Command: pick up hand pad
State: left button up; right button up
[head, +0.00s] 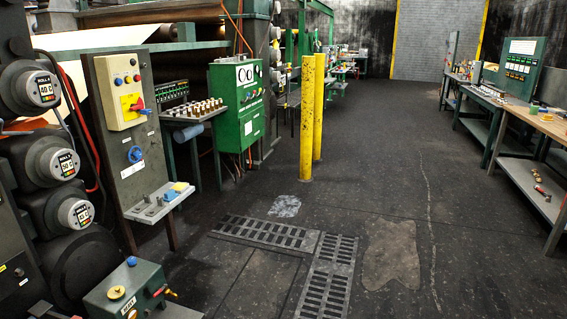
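A small shelf (158,205) juts out below the grey control panel (125,130) at the left. A small yellow pad-like piece (180,186) lies on it near its right end, by a pale blue piece (168,195). Small grey metal parts (148,200) stand on the shelf's left half. I cannot tell for certain which item is the hand pad. Neither of my grippers shows in the head view.
Rolls (50,160) line the left, and a green box (125,292) stands at the lower left. Yellow posts (307,120) rise mid-picture. Floor grates (265,233) lie in front. A workbench (545,122) stands at the right. The central floor (390,190) is clear.

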aim_at(171, 196)
jog(key=i+l, duration=0.1)
jog(key=i, duration=0.6)
jog(key=i+u, duration=0.1)
jog(key=i, duration=0.6)
jog(key=i+j+u, duration=0.1)
jog(key=i+u, duration=0.7)
jog(key=u, duration=0.2)
jog(key=i+l+u, duration=0.25)
jog(key=i+u, duration=0.25)
jog(key=i+l+u, duration=0.1)
jog(key=i+u, duration=0.3)
jog(key=i+l+u, duration=0.15)
jog(key=i+u, duration=0.25)
jog(key=k, duration=0.1)
